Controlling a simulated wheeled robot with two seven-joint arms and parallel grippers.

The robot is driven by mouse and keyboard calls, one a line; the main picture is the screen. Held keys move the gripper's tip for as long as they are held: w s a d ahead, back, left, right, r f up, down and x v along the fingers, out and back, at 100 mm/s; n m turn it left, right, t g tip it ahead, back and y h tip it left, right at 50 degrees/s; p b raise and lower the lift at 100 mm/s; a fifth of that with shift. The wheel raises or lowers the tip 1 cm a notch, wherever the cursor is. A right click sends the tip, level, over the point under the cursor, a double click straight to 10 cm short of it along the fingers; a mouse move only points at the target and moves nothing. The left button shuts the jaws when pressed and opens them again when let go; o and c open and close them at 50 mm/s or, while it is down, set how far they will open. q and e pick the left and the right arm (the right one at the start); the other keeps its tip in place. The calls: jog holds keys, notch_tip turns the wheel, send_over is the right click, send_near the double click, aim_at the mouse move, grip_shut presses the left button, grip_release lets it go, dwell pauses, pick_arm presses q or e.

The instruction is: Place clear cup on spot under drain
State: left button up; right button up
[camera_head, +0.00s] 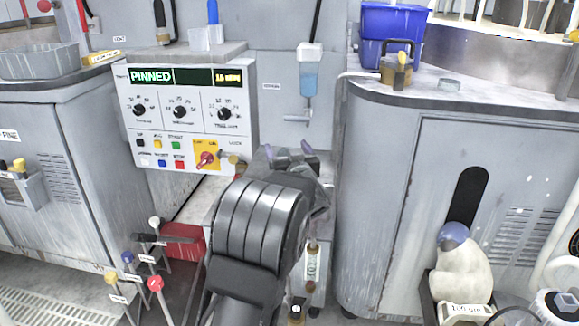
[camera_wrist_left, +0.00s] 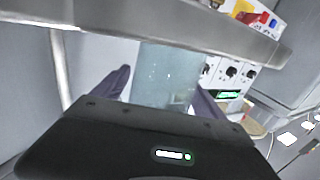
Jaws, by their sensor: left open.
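My left gripper (camera_head: 290,152) is open in the middle of the head view, its dark purple fingers spread in front of the grey wall. A pale blue translucent vessel (camera_head: 309,75) is on the wall above it, with a short grey spout (camera_head: 297,118) below. In the left wrist view a bluish translucent shape (camera_wrist_left: 165,75) shows between the spread fingers; I cannot tell whether it is that vessel or a cup. The spot under the drain is not clearly visible. My right gripper is not in view.
A control panel (camera_head: 185,115) with knobs stands left of my gripper. The right cabinet (camera_head: 480,200) carries a blue bin (camera_head: 392,22) and a brass padlock-like block (camera_head: 397,70). A red box (camera_head: 184,240) and several coloured-knob levers lie low at left.

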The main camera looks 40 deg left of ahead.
pick_arm(q)
jog(key=shift+c, duration=0.3)
jog(key=c, duration=1.5)
jog(key=shift+r, duration=0.1)
jog(key=shift+r+p, duration=0.4)
jog(key=shift+r, duration=0.1)
notch_tip(320, 180, up, 3)
jog(key=shift+s+d+f+p, duration=0.1)
jog(key=shift+d+p, duration=0.05)
jog(key=shift+p, duration=0.7)
jog(key=shift+f+p+v, duration=0.2)
jog(key=shift+p+v, duration=1.85)
jog(key=shift+v, duration=6.8)
jog(key=shift+d, duration=0.1)
